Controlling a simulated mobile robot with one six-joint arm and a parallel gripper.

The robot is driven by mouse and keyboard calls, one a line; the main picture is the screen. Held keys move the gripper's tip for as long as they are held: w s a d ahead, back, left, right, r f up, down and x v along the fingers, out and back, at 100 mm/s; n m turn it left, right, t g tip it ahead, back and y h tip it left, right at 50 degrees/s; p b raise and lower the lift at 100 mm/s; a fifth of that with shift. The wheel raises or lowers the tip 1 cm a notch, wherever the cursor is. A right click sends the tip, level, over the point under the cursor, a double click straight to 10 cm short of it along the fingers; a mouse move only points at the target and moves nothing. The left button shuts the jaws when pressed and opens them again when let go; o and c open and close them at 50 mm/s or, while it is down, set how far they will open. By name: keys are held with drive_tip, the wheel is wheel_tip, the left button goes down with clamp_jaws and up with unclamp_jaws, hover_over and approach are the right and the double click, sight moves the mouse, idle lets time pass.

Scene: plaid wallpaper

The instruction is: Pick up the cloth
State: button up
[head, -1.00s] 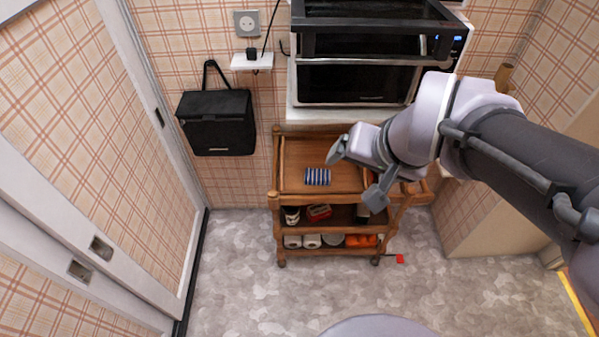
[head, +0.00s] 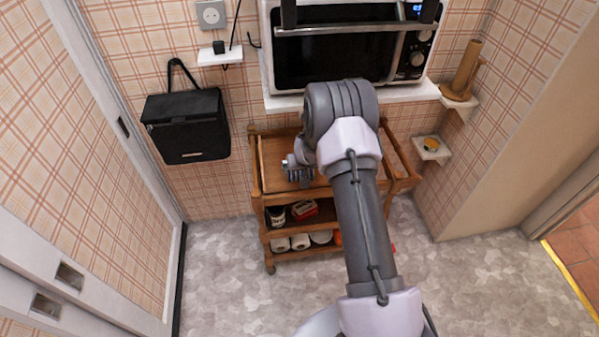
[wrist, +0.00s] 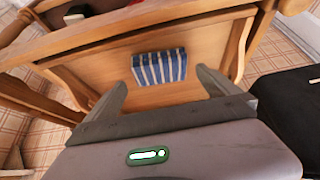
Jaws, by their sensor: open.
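The blue-and-white striped cloth (wrist: 160,67) lies folded on the wooden top tray of the trolley (wrist: 100,62) in the wrist view. My gripper (wrist: 162,86) is open, its two fingers spread to the left and right of the cloth, with nothing held between them. Whether the fingers touch the tray cannot be told. In the head view, my gripper (head: 298,172) is over the left part of the trolley top (head: 272,160), and my arm hides the cloth almost wholly.
A microwave (head: 345,45) stands on a white shelf above and behind the trolley. A black bag (head: 187,125) hangs on the wall to the left. A paper-roll holder (head: 464,72) and a small shelf (head: 432,150) are at the right. Lower trolley shelves hold rolls (head: 300,242).

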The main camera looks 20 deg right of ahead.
sight(301, 172)
drive_tip(key=x, duration=0.5)
drive_tip(key=shift+w+d+f, duration=0.15)
drive_tip(key=shift+w+f, duration=0.1)
drive_tip(key=shift+w, duration=0.15)
drive_tip(key=shift+r, duration=0.1)
drive_tip(key=shift+c, duration=0.4)
